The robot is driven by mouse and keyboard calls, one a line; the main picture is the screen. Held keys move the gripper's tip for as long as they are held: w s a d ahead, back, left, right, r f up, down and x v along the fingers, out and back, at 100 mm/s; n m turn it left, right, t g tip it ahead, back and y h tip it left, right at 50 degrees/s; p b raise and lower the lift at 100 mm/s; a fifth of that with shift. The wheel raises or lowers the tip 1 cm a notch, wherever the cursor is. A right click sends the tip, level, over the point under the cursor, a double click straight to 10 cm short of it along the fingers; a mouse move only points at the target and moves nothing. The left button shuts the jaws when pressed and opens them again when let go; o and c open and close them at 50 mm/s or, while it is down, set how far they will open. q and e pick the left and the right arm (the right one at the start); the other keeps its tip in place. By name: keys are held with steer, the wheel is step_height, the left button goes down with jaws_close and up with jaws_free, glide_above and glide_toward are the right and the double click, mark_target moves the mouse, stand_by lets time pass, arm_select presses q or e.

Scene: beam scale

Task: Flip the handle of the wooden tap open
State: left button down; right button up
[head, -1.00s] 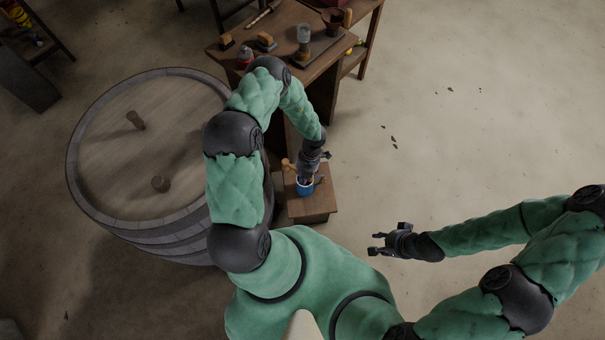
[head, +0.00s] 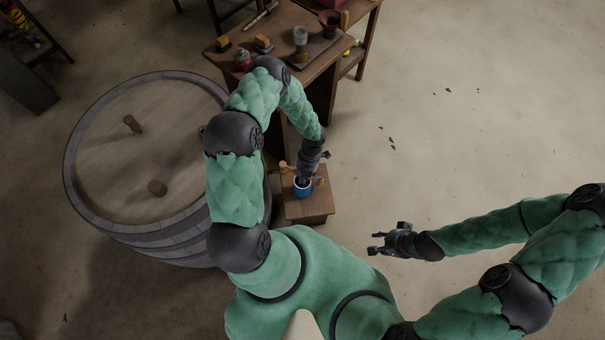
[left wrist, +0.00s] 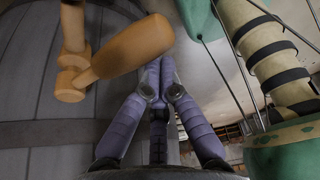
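The wooden tap (left wrist: 72,40) sticks out from the side of the barrel, low beside its rim. In the left wrist view its thick, light-brown handle (left wrist: 130,48) slants up to the right from the tap's knob. In the head view only a small part of the tap (head: 284,165) shows beside my left gripper (head: 306,176). In the left wrist view the purple fingers of that gripper (left wrist: 160,72) have their tips together, with nothing seen between them. They are just right of and below the handle's end; whether they touch it I cannot tell. My right gripper (head: 374,243) is open and empty, out over the floor.
A blue mug (head: 302,191) stands on a small wooden stool (head: 312,212) beneath the tap. A workbench (head: 285,28) with tools is behind. The floor at right is clear.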

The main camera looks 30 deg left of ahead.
arm_select(q)
steer(key=v, duration=1.1)
steer(key=shift+r, duration=0.3)
steer(key=shift+w, duration=0.1)
